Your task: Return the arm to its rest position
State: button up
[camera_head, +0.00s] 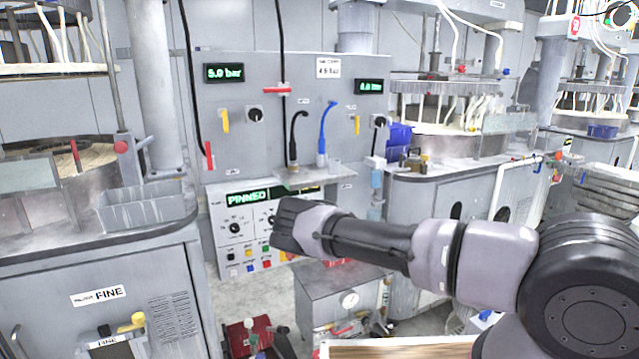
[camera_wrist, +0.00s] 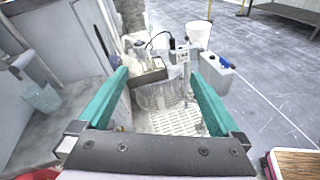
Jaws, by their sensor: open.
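My arm reaches in from the right in the head view, stretched level across the middle of the picture. Its dark wrist end is in front of the grey control panel (camera_head: 290,110). The fingers cannot be made out there. In the wrist view my gripper (camera_wrist: 158,73) shows two teal fingers, spread wide apart with nothing between them. Beyond them and lower down stands a clear ribbed container (camera_wrist: 160,96) on a white perforated grate (camera_wrist: 175,122).
A grey bench labelled FINE (camera_head: 100,294) stands at left, with a polishing machine on it. A grey cart (camera_head: 335,288) with a gauge is below my arm. A white bucket (camera_wrist: 197,36) and a grey canister (camera_wrist: 216,75) stand on the floor. Open floor (camera_wrist: 275,75) lies at right.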

jog(key=s+d+r+m+g+y, duration=0.2)
jog(key=d+r+m+y, duration=0.1)
jog(key=r+m, duration=0.3)
jog(key=s+d+r+m+g+y, duration=0.2)
jog(key=d+r+m+g+y, duration=0.15)
jog(key=r, duration=0.45)
jog(key=s+r+m+t+y, duration=0.1)
jog(key=s+r+m+y, duration=0.3)
jog(key=r, duration=0.5)
jog(key=s+r+m+t+y, duration=0.2)
jog(key=s+r+y, duration=0.2)
jog(key=s+r, duration=0.4)
jog(key=s+a+r+m+t+y, duration=0.1)
jog(key=s+r+m+t, duration=0.2)
jog(key=s+r, duration=0.5)
jog(key=s+a+r+m+t+y, duration=0.1)
jog(key=s+a+r+m+t, duration=0.1)
jog(key=s+r, duration=0.7)
jog(key=s+m+t, duration=0.1)
jog(key=s, duration=0.6)
jog(key=shift+s+y, duration=0.2)
jog(key=shift+y, duration=0.15)
jog(key=shift+m+t, duration=0.25)
